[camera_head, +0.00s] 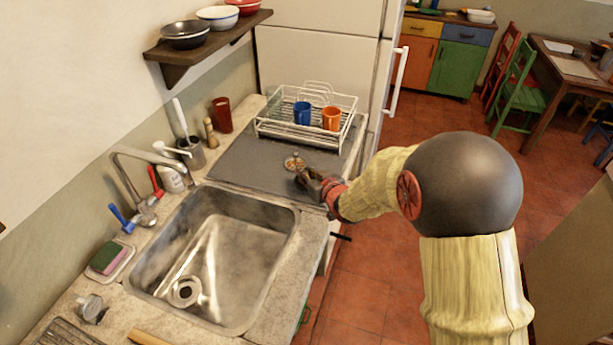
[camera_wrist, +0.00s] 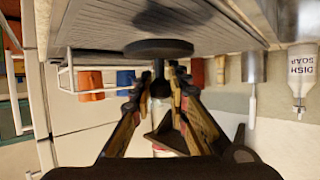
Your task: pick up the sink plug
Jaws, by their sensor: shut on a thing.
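The sink plug (camera_wrist: 155,47), a dark flat disc with a short stem, shows at the top middle of the wrist view. My gripper (camera_wrist: 167,72) is shut on its stem, with one finger on each side. The disc is close to the grey ribbed mat (camera_wrist: 95,22); I cannot tell whether they touch. In the head view my gripper (camera_head: 303,179) is over the right part of the mat (camera_head: 245,168), with a small round brownish disc at its fingertips. My fingers partly hide what they hold there.
The steel sink (camera_head: 235,255) is left of my arm. A white dish rack (camera_head: 280,130) with a blue cup (camera_head: 302,112) and an orange cup (camera_head: 331,118) stands behind my gripper. The tap (camera_head: 125,180) and soap bottle (camera_head: 172,180) are at the wall.

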